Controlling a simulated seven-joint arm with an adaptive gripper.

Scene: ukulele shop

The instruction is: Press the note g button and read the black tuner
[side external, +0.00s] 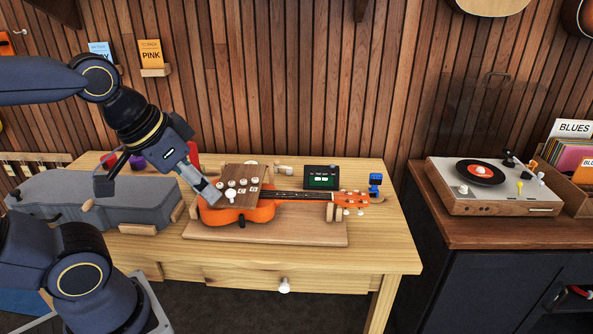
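An orange ukulele (264,212) lies on a wooden board on the table, with its neck to the right. A dark brown panel (243,203) with several round white buttons (231,184) sits over its body. The button letters are too small to read, so I cannot tell which is note g. A black tuner (321,177) with a green screen stands behind the neck. Its reading is too small to make out. My gripper (208,191) reaches down from the upper left, its silver tip near the panel's left edge. I cannot tell whether it touches the panel or how its fingers stand.
A blue clip-like device (375,181) is near the headstock. A grey instrument case (95,201) lies at the table's left. The wooden board (310,235) has bare room in front of the ukulele. A turntable (490,187) stands on a separate cabinet at the right.

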